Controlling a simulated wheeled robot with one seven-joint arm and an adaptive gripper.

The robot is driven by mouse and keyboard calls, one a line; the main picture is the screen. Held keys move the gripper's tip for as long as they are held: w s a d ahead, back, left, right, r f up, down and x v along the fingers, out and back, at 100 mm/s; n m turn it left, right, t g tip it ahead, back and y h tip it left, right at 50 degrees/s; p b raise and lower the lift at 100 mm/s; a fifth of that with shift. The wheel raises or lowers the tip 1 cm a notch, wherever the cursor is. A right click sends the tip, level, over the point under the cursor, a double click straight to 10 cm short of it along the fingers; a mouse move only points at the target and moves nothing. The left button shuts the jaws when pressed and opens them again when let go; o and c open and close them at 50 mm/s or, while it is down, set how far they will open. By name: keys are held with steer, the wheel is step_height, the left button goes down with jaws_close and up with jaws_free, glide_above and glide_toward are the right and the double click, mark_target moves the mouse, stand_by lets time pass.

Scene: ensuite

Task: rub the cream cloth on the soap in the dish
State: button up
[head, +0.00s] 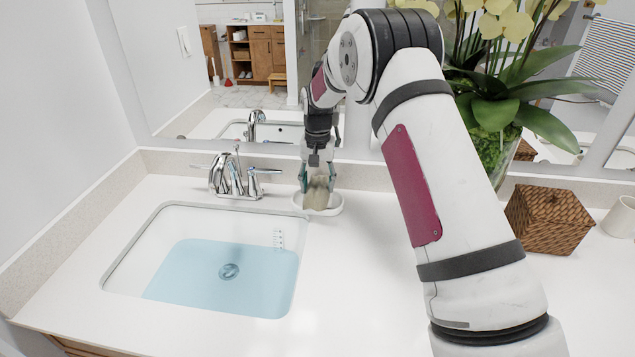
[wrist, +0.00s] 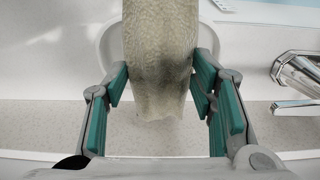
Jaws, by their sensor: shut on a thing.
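The cream cloth (head: 318,192) hangs from my gripper (head: 316,180) over the white soap dish (head: 331,210), to the right of the faucet. In the wrist view, the cloth (wrist: 160,60) is pinched between the teal finger pads of my gripper (wrist: 160,85). The dish rim (wrist: 109,45) shows behind the cloth there. The lower end of the cloth is at the dish in the head view; I cannot tell whether it touches. The soap is not visible; the cloth covers the middle of the dish.
A sink (head: 215,262) with bluish water lies at the left, with a chrome faucet (head: 232,177) behind it. A wicker box (head: 549,219) and a potted orchid (head: 500,110) stand at the right. A mirror is behind. The counter front of the dish is clear.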

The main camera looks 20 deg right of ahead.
mark_target(318, 186)
steer(key=shift+f+b, duration=0.3)
steer(key=shift+f, duration=0.15)
stand_by(1.7)
steer(key=shift+r, duration=3.6)
